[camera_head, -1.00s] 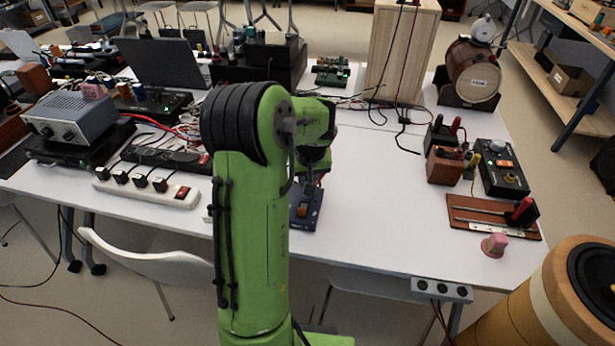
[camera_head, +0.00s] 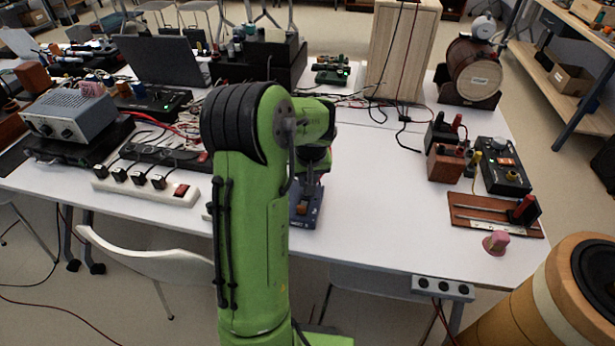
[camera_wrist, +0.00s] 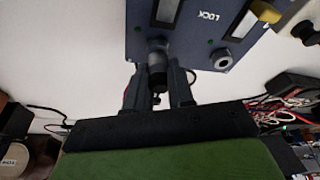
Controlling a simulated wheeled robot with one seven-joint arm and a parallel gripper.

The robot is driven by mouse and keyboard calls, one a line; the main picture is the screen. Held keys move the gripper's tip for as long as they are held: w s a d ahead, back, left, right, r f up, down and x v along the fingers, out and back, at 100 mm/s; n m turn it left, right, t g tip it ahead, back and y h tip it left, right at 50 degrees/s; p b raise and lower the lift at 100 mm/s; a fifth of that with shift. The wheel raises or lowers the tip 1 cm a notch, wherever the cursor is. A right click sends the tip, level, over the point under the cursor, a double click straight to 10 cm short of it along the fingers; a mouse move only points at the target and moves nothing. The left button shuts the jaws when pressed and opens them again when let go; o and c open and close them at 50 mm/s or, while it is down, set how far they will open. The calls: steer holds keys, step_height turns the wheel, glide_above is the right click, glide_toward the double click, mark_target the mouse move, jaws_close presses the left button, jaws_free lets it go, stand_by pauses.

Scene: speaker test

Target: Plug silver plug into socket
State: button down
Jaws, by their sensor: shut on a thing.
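In the wrist view my gripper (camera_wrist: 158,78) is shut on a dark cylindrical plug (camera_wrist: 157,61), one finger on each side of it. The plug's far end meets the edge of a blue panel (camera_wrist: 190,42) marked LOCK. How deep it sits, and the socket behind it, cannot be seen. A second, silver-rimmed round socket (camera_wrist: 222,59) is empty to the right on the same panel. In the head view the blue device (camera_head: 308,215) stands near the table's front edge, partly hidden by my green arm.
A white power strip (camera_head: 150,190) with several black plugs lies left of my arm. A laptop (camera_head: 160,62) and black boxes stand behind. The table's middle right (camera_head: 370,200) is clear.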

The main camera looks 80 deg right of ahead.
steer(key=shift+f, duration=0.4)
steer(key=c, duration=0.9)
jaws_free()
steer(key=shift+r, duration=0.15)
steer(key=shift+r+p, duration=2.75)
steer(key=shift+r, duration=0.95)
